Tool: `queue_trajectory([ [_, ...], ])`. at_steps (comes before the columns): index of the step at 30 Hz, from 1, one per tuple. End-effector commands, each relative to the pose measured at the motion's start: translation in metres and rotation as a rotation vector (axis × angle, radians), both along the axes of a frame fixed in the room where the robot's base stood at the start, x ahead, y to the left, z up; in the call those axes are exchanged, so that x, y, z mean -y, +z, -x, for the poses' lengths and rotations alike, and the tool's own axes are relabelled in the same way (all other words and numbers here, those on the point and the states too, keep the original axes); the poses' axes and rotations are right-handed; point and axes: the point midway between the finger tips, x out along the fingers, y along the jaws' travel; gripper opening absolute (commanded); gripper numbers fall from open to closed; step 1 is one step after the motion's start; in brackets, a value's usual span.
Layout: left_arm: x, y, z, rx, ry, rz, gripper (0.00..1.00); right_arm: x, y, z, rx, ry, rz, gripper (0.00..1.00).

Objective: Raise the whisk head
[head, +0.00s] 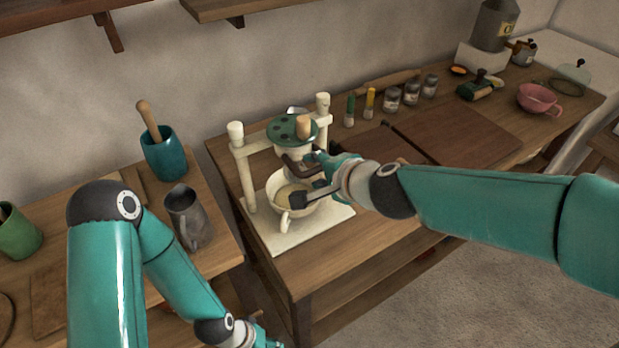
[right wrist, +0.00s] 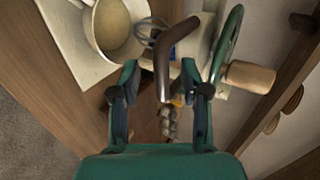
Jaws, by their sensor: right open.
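The whisk stand has a cream frame (head: 239,165) with two posts and a green disc with a wooden knob (head: 303,125) on its head. In the right wrist view the whisk head's wire loops (right wrist: 147,30) show beside the bowl. A dark brown curved handle (right wrist: 162,58) sticks out from the head. A cream bowl (head: 275,186) with pale contents stands on the base below. My right gripper (head: 298,183) is open at the front of the head, and the handle lies between its fingers (right wrist: 158,75) in the wrist view. My left gripper (head: 262,340) is low at the bottom edge, mostly cut off.
A grey metal jug (head: 184,215) and a teal pot with a wooden tool (head: 165,155) stand on the left table. Several jars (head: 411,93) stand behind a brown board (head: 455,135). A pink cup (head: 537,98) is far right. A gap separates the tables.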

Motion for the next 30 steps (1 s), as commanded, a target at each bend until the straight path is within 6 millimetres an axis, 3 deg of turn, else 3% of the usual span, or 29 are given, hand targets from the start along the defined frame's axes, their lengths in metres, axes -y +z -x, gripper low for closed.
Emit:
queue_trajectory([
  [15, 0.000, 0.022, 0.000, 0.000, 0.000, 0.000, 0.47, 0.025, 0.032, 0.034, 0.000, -0.001, -0.001, 0.46],
  [30, 0.000, 0.023, 0.000, 0.000, 0.000, 0.000, 0.47, 0.029, 0.034, 0.040, 0.000, 0.000, 0.000, 0.46],
])
